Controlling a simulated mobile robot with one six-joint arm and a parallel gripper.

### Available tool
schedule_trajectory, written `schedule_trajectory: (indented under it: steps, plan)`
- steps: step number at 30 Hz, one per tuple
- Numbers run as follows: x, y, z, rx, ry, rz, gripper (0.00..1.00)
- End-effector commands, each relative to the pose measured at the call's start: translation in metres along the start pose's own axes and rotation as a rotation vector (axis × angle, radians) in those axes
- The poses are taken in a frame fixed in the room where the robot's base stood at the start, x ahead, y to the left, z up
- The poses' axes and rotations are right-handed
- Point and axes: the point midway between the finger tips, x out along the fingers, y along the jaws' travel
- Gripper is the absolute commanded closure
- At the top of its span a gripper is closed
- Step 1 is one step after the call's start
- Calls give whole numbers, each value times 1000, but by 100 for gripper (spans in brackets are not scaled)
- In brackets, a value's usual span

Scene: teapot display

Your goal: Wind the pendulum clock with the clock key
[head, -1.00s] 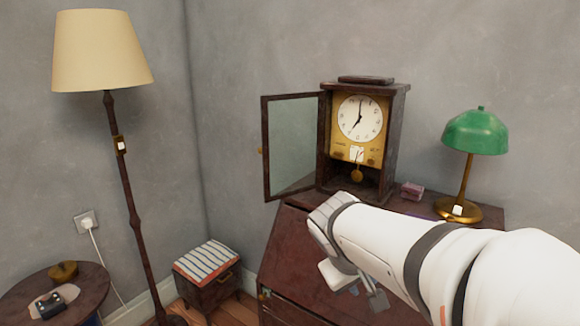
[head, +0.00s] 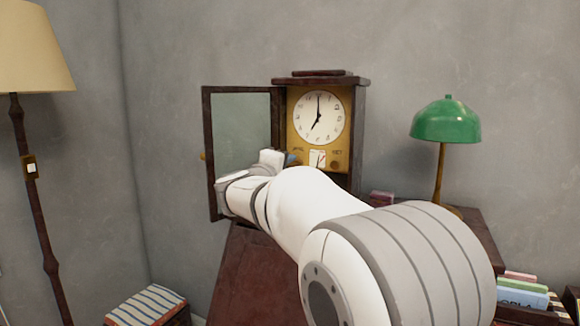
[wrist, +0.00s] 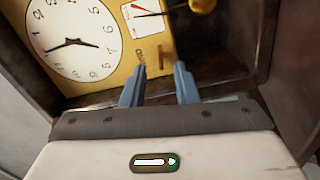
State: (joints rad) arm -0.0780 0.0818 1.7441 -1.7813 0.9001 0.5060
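The pendulum clock (head: 319,117) stands on the dark wooden desk with its glazed door (head: 243,135) swung open to the left. Its white dial, brass plate and a small white card with a red mark show. In the wrist view the clock (wrist: 75,38) appears rotated, with part of the brass pendulum bob (wrist: 202,5) at the top. My gripper (wrist: 158,86) is open, its two blue-grey fingers apart with nothing visible between them. It is close to the lower brass plate, at the door side; I cannot tell whether it touches. I cannot make out the clock key.
A green lamp (head: 446,122) and a small reddish box (head: 381,198) stand on the desk (head: 240,280) right of the clock. Books (head: 522,293) are at the lower right, a striped stool (head: 147,303) at the lower left, and a floor lamp (head: 35,200) at the far left.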

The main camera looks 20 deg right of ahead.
Motion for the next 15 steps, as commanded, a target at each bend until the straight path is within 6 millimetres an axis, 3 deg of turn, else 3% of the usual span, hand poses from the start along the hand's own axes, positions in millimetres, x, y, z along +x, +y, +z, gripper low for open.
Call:
schedule_trajectory:
  steps: [6,15]
  plan:
    - [33,0,0,-1,-2,-1,73]
    - [43,-1,0,-1,1,-2,73]
